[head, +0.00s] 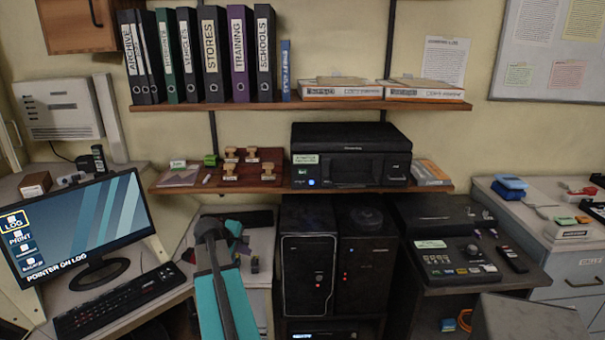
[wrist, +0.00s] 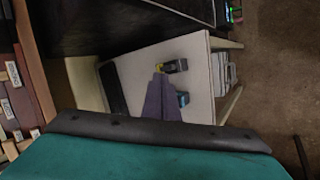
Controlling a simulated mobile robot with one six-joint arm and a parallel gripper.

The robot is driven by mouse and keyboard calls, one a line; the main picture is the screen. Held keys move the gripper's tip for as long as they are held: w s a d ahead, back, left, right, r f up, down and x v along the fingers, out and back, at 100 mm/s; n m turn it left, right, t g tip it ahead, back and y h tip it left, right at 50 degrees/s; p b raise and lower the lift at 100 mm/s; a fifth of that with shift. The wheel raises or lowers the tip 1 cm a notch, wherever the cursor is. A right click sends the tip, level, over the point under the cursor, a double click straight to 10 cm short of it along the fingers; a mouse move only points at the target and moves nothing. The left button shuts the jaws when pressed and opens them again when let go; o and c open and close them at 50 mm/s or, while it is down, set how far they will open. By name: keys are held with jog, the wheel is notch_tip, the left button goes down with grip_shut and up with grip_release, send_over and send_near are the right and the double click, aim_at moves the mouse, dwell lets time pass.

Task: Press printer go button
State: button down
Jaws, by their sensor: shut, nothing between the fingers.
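The printer (head: 350,155) is a black box on the lower wall shelf in the head view. It has a pale green label on its front left. A small lit blue spot (head: 311,182), which looks like a button, sits low on its front left, with a small white mark beside it. My gripper (head: 243,244) is lower and to the left of the printer, above the pale desk, and apart from the printer. In the wrist view my gripper (wrist: 160,74) shows shut purple-grey fingers with nothing between them. The printer's button cannot be made out in the wrist view.
Rubber stamps on a brown tray (head: 250,168) stand left of the printer, and a stack of paper (head: 430,172) to its right. The binder shelf (head: 200,106) is above. Two dark computer towers (head: 308,265) stand below. A monitor (head: 80,230) is at left.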

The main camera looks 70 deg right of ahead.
aim_at(302, 172)
jog(key=s+d+r+g+h, duration=0.1)
jog(key=s+d+r, duration=0.5)
jog(key=r, duration=0.4)
jog(key=s+d+r+g+h, duration=0.1)
jog(key=s+d+r+h, duration=0.1)
jog(key=s+d+r, duration=0.5)
notch_tip(302, 172, up, 4)
jog(key=shift+s+d+m+p, duration=0.15)
jog(key=shift+s+m+p, duration=0.25)
jog(key=shift+s, duration=0.8)
jog(key=shift+d, duration=0.1)
jog(key=w+d+b, duration=0.1)
jog(key=w+d, duration=0.2)
jog(key=d, duration=0.5)
jog(key=shift+w+d, duration=0.1)
jog(key=shift+w, duration=0.05)
dwell(0.5)
jog(key=shift+w+d, duration=0.15)
jog(key=shift+d, duration=0.15)
